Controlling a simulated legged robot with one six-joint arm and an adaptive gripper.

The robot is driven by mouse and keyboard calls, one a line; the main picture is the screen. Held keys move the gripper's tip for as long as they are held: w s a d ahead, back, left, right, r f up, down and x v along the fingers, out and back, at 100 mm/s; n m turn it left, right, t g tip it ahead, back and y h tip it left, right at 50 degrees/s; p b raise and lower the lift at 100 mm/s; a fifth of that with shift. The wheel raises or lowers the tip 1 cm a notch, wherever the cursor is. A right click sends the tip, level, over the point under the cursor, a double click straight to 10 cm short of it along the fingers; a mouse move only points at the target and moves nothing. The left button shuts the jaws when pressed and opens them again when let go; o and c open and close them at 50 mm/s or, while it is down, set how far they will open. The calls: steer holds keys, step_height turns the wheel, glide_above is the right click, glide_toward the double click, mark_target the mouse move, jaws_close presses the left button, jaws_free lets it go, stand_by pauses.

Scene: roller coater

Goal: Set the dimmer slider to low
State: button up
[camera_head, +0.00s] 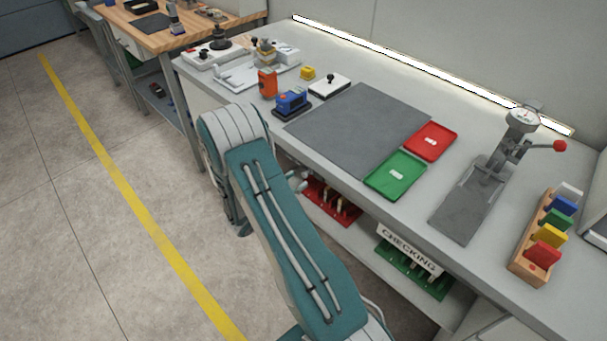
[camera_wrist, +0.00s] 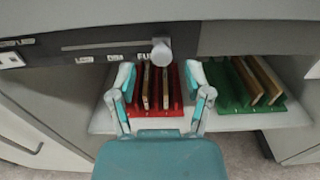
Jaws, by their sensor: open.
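Small labels sit below the slot, too blurred to read surely. My gripper (camera_wrist: 159,68) is open, its two teal-edged fingers apart. The knob appears centred between the fingertips, at or just beyond them; I cannot tell whether they touch. In the head view my arm reaches down to the bench's front edge, and the slider is hidden. The light strip (camera_head: 430,70) along the wall is lit.
A shelf under the bench holds a red rack (camera_wrist: 130,95) and a green rack (camera_wrist: 240,85) with boards. The bench top carries a grey mat (camera_head: 360,125), green tray (camera_head: 385,185), red tray (camera_head: 425,150) and a gauge stand (camera_head: 490,165). A socket (camera_wrist: 12,60) is left of the slider.

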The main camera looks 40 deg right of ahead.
mark_target(303, 175)
steer(key=d, duration=0.4)
steer(key=shift+w+d, duration=0.15)
steer(key=shift+a, duration=0.35)
steer(key=shift+c, duration=0.3)
steer(key=shift+d, duration=0.1)
jaws_close()
